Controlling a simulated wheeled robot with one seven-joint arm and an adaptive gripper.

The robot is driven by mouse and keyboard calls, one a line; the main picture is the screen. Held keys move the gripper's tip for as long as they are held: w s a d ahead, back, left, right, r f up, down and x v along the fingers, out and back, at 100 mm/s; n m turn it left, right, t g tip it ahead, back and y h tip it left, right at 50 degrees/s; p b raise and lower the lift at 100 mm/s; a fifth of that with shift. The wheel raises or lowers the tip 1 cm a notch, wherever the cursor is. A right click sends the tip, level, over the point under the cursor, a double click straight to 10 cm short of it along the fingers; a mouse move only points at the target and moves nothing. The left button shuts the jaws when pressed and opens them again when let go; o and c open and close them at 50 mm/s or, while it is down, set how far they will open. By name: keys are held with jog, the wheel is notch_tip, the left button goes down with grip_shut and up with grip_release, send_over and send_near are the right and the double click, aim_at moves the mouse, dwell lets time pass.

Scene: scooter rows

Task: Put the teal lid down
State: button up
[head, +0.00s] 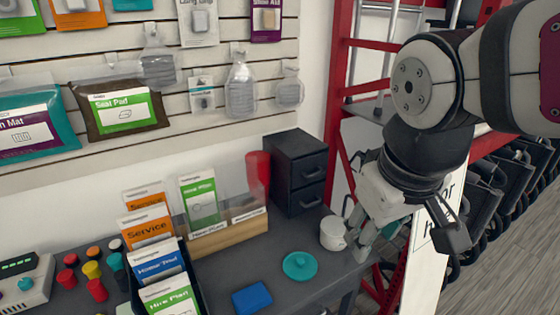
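The teal lid (299,265) is a round disc with a small raised knob. It lies flat on the dark grey desk top (268,272), and nothing touches it. My gripper (358,232) points down at the desk's right edge, to the right of the lid and apart from it. Its fingers are beside a small white pot (333,233), overlapping it in the view. I cannot tell whether they touch the pot or how far apart they are. A bit of teal shows behind the gripper; I cannot tell what it is.
A blue block (252,298) lies in front of the lid. A black drawer unit (297,172) and a clear leaflet holder (228,230) stand behind. A card rack (170,275) is at left. A red ladder frame (338,100) and a white sign (425,262) stand at right.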

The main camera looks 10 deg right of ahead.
jog(key=shift+m+t+y, duration=0.4)
jog(key=shift+m+y, duration=0.1)
jog(key=shift+m, duration=0.3)
jog(key=s, duration=0.2)
jog(key=s+a, duration=0.1)
jog(key=s, duration=0.1)
jog(key=shift+s, duration=0.4)
jog(key=shift+r+p, duration=0.35)
jog(key=shift+r, duration=0.1)
